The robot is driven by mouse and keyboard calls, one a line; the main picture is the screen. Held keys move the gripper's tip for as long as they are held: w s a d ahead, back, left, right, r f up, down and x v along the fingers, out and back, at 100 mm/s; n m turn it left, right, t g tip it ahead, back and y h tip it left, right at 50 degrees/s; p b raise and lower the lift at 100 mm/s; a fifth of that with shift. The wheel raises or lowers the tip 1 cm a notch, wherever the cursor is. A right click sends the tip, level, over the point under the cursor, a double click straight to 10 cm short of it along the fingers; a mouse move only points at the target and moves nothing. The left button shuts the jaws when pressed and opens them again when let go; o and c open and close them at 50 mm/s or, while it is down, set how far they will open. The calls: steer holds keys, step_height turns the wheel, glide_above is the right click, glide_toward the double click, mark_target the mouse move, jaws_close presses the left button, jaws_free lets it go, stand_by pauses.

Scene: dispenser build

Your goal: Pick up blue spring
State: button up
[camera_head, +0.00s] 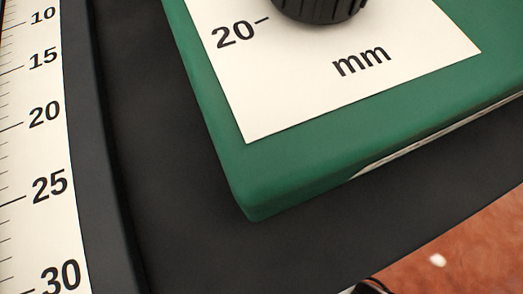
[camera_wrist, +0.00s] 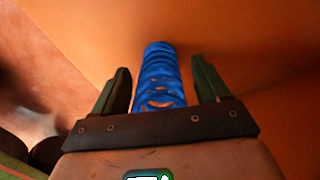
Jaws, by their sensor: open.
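The blue spring (camera_wrist: 161,72) shows in the wrist view as a coiled blue cylinder between the two dark fingers of my gripper (camera_wrist: 161,85). My gripper is open. A gap shows between each finger and the spring, wider on the right side. The spring's lower end is hidden behind the gripper's dark crossbar. An orange-brown surface lies behind it. The spring is not seen in the head view.
In the head view, a green block (camera_head: 240,190) with a white "mm" plate (camera_head: 290,95) and a black knob (camera_head: 320,8) sits on a dark surface (camera_head: 170,200). A white numbered scale (camera_head: 35,150) runs along the left. Reddish floor (camera_head: 450,245) shows at lower right.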

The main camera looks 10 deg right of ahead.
steer(key=c, duration=1.2)
steer(key=shift+r, duration=0.1)
